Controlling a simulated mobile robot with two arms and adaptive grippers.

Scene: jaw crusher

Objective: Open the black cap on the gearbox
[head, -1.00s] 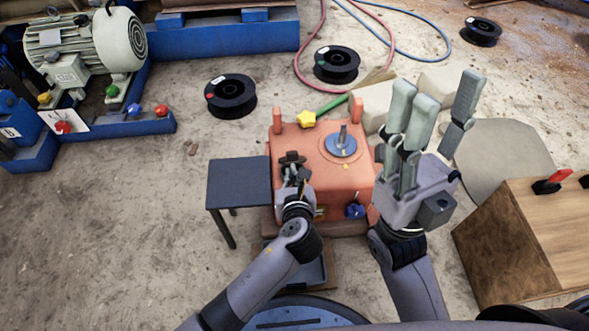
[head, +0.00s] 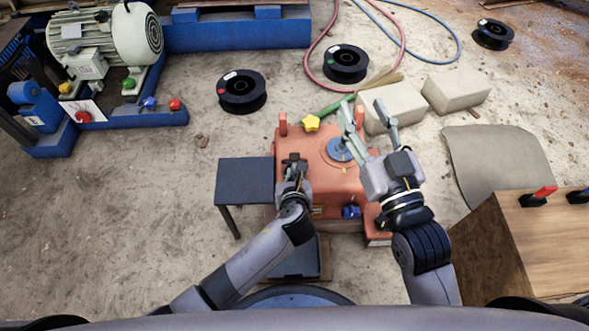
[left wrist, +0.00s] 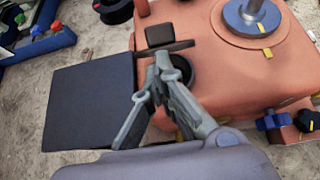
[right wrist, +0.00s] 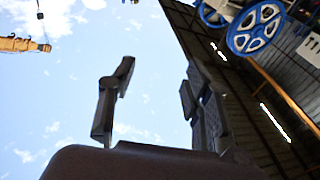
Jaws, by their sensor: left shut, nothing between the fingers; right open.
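The orange gearbox (head: 335,182) stands in the middle of the head view. Its black cap (head: 294,159) is on the left part of its top. In the left wrist view the cap shows as a dark square block with a crossbar (left wrist: 160,34), beside a dark round opening (left wrist: 183,72) partly hidden by my fingers. My left gripper (head: 297,173) is shut and empty, its fingertips close to the crossbar and over the opening's edge; I cannot tell whether they touch. My right gripper (head: 364,110) is open and empty above the gearbox's right side.
A blue-grey disc with a shaft (head: 340,150) and a yellow star knob (head: 311,122) are on the gearbox. A dark small table (head: 245,181) stands left of it. Pale blocks (head: 396,105) lie behind right, and a wooden box (head: 540,245) stands at the right.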

